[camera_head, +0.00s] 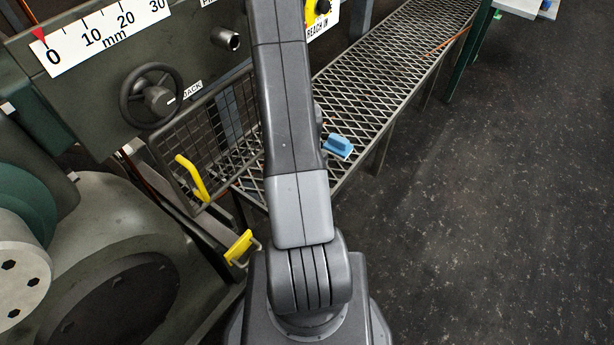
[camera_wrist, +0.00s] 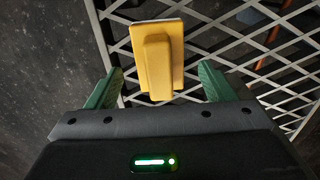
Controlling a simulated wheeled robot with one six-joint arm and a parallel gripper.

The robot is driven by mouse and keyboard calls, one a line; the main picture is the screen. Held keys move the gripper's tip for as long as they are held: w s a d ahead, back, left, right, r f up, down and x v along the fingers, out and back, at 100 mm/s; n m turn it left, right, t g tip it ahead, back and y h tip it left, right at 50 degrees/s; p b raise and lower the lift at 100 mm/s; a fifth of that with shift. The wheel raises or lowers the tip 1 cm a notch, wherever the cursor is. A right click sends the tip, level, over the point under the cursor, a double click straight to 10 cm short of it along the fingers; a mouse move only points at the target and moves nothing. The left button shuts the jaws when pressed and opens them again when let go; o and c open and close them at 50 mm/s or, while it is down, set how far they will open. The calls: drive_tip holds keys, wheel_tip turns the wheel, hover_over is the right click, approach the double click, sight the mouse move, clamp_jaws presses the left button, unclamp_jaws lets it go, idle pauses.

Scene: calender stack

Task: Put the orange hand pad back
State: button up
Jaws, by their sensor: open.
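An orange-yellow hand pad (camera_wrist: 157,62), a flat plate with a raised grip along its middle, lies on the metal mesh shelf in the wrist view. My gripper (camera_wrist: 161,69) is open, with one green finger on each side of the pad. I see a gap between each finger and the pad, and I cannot tell how high the fingers are above the mesh. In the head view my arm covers part of the shelf, and neither the gripper nor the orange pad shows.
The long mesh shelf (camera_head: 372,92) runs up and right. A blue pad (camera_head: 338,145) lies on it beside my arm. A mesh guard with a yellow handle (camera_head: 190,178) stands left, by the machine's handwheel (camera_head: 151,96). Dark floor (camera_head: 500,200) at right is clear.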

wheel_tip(320, 180, up, 8)
drive_tip(key=shift+r+p, duration=0.25)
drive_tip(key=shift+p, duration=0.25)
